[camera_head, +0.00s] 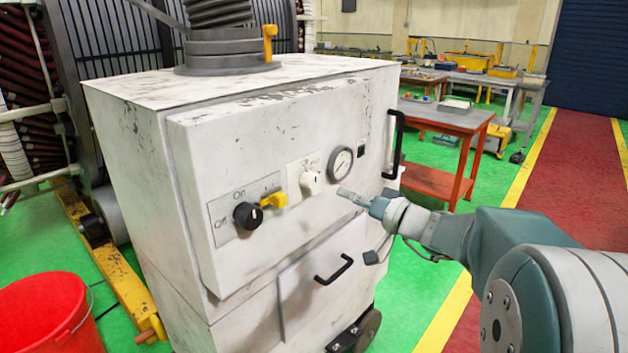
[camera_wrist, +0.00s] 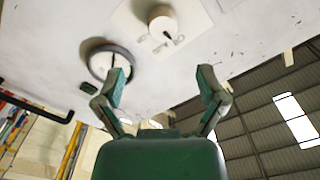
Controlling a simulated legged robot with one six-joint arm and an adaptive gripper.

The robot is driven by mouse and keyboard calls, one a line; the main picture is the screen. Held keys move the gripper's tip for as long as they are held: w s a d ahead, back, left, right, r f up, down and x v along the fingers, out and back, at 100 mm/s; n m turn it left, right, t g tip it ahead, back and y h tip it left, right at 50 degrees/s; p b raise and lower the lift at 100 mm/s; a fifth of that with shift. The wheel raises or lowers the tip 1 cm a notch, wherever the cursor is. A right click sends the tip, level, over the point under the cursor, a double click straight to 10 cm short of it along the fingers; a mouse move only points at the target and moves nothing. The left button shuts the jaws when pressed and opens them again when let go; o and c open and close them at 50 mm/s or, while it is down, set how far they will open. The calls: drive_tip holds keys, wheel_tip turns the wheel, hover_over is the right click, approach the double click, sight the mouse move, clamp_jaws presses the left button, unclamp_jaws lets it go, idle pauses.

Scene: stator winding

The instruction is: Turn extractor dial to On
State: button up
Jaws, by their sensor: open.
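The extractor is a worn white cabinet (camera_head: 240,130). On its front a black dial (camera_head: 248,215) sits on a grey plate marked Off at its left and On above. I cannot tell clearly which mark the dial points to. A yellow lever or tab (camera_head: 273,200) sticks out just right of the dial. My gripper (camera_head: 350,196) is in front of the panel, well right of the dial and below the gauge. In the wrist view my gripper (camera_wrist: 163,82) is open, with nothing between its fingers; the black dial is not visible there.
Black handles (camera_head: 334,270) protrude below and at right. A red bucket (camera_head: 45,315) stands left.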

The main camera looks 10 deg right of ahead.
sight(315, 184)
drive_tip(key=x, duration=0.3)
drive_tip(key=a+x, duration=0.1)
drive_tip(key=x, duration=0.1)
drive_tip(key=shift+a, duration=0.15)
drive_tip(key=w, duration=0.2)
drive_tip(key=w+a, duration=0.1)
drive_tip(key=shift+w+a, duration=0.15)
drive_tip(key=shift+w, duration=0.25)
drive_tip(key=shift+a, duration=0.45)
drive_tip(key=c, duration=0.6)
drive_tip(key=shift+d, duration=0.15)
drive_tip(key=c, duration=0.5)
